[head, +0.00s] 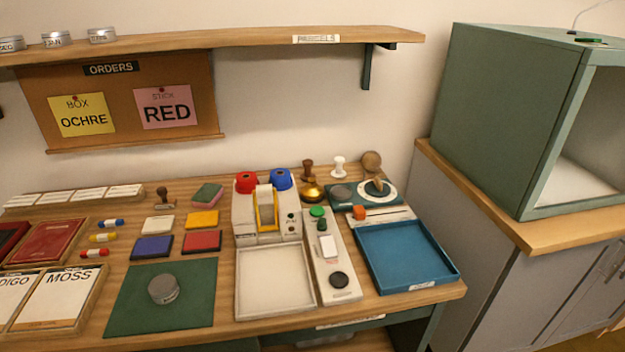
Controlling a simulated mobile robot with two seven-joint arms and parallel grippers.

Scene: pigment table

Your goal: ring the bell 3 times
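My left and right grippers are both out of view.
The wooden table (130,270) is crowded. A white device (267,228) and a panel with buttons (333,270) lie in front of the bell. A blue tray (405,255) is at right, a green mat (195,310) at front. A shelf (230,38) overhangs the back.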

